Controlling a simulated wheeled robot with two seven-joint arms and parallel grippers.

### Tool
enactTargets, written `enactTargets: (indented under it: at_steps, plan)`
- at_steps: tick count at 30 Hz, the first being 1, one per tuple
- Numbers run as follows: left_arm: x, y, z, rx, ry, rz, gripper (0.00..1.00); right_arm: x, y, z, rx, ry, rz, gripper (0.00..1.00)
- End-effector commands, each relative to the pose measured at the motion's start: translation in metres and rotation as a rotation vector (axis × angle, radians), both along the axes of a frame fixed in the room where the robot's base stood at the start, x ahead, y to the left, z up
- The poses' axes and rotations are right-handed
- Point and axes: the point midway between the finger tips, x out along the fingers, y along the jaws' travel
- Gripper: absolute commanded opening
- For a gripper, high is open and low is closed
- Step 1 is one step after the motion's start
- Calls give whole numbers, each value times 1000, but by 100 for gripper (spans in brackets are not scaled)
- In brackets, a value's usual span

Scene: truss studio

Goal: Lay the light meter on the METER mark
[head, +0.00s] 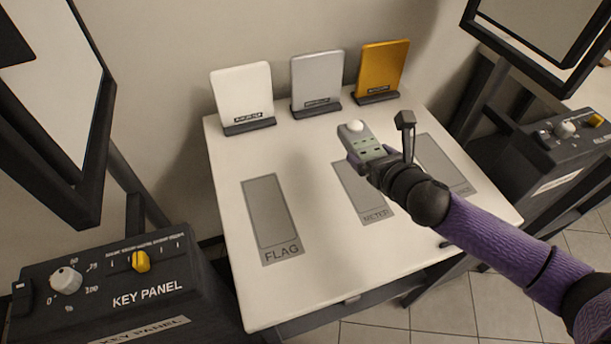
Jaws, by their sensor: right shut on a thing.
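The light meter (361,143) is a grey-green handheld device with a white dome at its far end. My right gripper (366,166) is shut on it and holds it over the middle of the white table (315,253). It looks raised above the surface, but the height is hard to tell. The METER mark (378,213) is a grey rectangle on the table, partly hidden under the meter and my gripper. My left gripper does not show.
The FLAG mark (269,217) lies left, and another grey mark (436,157) lies right, partly behind my arm. White (242,94), grey (316,80) and orange (382,69) cards stand along the back. The key panel (112,283) stands front left; another control box (577,148) is right.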

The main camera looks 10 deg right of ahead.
Motion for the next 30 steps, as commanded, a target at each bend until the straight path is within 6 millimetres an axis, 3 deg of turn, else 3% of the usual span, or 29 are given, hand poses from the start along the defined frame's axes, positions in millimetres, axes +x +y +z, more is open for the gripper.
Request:
enactTargets:
  at_steps: [4,14,26,27,30]
  plan:
    - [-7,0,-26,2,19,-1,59,0,-2,-45,3,7,-6,22]
    - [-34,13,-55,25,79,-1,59,-1,-2,-100,3,6,-4,22]
    - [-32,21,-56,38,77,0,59,0,-2,-103,-1,2,-3,22]
    - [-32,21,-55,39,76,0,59,0,-2,-103,-2,3,-3,97]
    - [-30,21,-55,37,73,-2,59,-1,-2,-102,-1,2,-3,100]
